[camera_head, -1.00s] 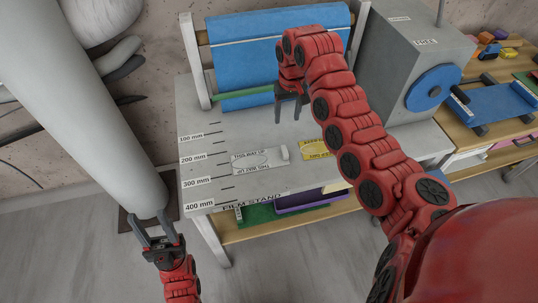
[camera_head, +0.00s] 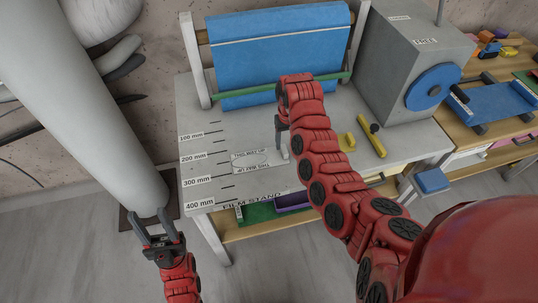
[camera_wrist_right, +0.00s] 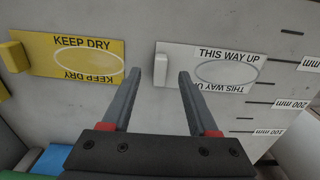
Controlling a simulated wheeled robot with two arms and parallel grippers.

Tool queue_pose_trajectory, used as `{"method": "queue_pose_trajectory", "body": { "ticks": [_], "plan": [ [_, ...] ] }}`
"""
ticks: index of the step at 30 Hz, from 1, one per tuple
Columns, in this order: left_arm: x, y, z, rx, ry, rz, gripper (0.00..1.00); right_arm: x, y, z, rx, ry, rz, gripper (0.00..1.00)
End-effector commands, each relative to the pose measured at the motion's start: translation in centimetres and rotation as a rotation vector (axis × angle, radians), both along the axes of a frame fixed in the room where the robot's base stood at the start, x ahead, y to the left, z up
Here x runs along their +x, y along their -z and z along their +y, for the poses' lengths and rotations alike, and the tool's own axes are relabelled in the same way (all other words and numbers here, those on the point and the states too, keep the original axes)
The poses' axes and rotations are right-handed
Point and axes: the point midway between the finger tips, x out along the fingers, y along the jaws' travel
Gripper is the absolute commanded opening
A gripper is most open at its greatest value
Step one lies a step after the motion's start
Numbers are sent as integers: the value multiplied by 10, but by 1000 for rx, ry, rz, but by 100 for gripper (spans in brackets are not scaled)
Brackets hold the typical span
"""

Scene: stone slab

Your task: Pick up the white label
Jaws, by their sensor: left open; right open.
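The white label (camera_head: 255,160) reads THIS WAY UP and lies flat on the grey slab; it also shows in the right wrist view (camera_wrist_right: 213,66). It has a raised white tab (camera_wrist_right: 160,65) at its left end there. My right gripper (camera_head: 283,128) is open above the slab at the label's tab end. In the right wrist view its fingertips (camera_wrist_right: 159,77) appear on either side of the tab; I cannot tell how far above it they are. My left gripper (camera_head: 148,213) is open and empty, left of the table and away from the label.
A yellow KEEP DRY label (camera_wrist_right: 75,56) lies beside the white one, mostly hidden by my right arm in the head view. The slab's left side is clear.

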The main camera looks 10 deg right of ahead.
Motion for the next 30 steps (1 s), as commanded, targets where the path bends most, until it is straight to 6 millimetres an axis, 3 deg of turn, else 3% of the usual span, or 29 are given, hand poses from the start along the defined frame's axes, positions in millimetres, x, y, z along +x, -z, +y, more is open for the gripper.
{"method": "queue_pose_trajectory", "body": {
  "ticks": [6, 12, 21, 30],
  "plan": [
    [0, -26, 0, 0, 0, 0, 50, -4, 23, 1, 1, -1, 6, 60],
    [0, -27, 0, 0, 0, 0, 50, -3, 42, 0, -2, 0, 4, 60],
    [0, -27, 0, 0, 0, -1, 50, -2, 46, 1, 0, 1, 2, 60],
    [0, -27, 0, 0, 0, 0, 50, -2, 46, 1, 0, 1, 1, 8]
  ]
}}
